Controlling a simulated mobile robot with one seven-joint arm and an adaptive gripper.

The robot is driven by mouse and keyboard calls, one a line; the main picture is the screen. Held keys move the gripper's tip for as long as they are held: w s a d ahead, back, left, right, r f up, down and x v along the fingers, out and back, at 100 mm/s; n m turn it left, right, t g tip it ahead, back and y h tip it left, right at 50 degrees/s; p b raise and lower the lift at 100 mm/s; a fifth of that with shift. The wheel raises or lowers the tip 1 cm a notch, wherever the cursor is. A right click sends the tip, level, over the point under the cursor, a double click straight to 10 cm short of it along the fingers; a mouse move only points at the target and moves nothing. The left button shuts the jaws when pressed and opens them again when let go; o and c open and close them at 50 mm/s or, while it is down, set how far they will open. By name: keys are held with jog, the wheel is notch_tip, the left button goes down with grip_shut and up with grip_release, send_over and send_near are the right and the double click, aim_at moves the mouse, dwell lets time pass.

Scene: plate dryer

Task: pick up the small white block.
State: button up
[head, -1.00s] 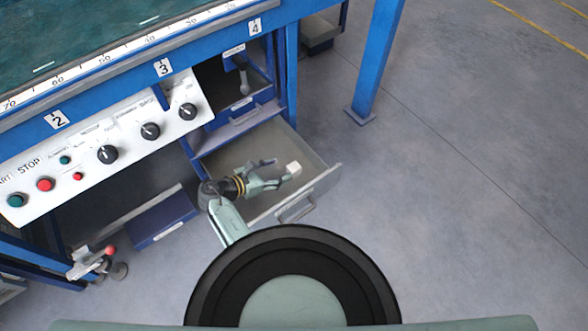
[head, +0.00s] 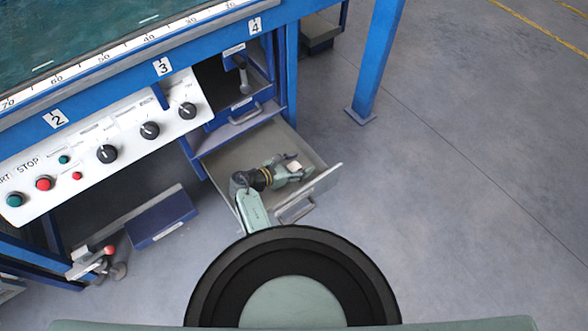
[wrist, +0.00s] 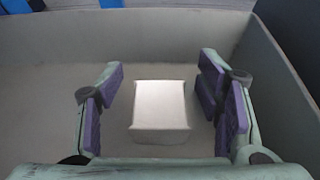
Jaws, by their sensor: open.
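The small white block (wrist: 159,106) lies on the floor of the open drawer. In the wrist view it sits between the two purple-padded fingers of my gripper (wrist: 160,100), with a gap on each side. My gripper is open and does not visibly touch the block. In the head view my gripper (head: 293,169) is inside the drawer near its front right corner, and the white block (head: 294,166) shows between the fingers, partly hidden by them.
The open drawer (head: 229,160) has walls close around my gripper. Its front panel with a handle (head: 295,211) is at the right. A blue drawer (head: 240,115) is above. A control panel (head: 120,140) with knobs is at the left. The floor to the right is clear.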

jog(key=shift+c, duration=0.4)
jog(key=c, duration=1.2)
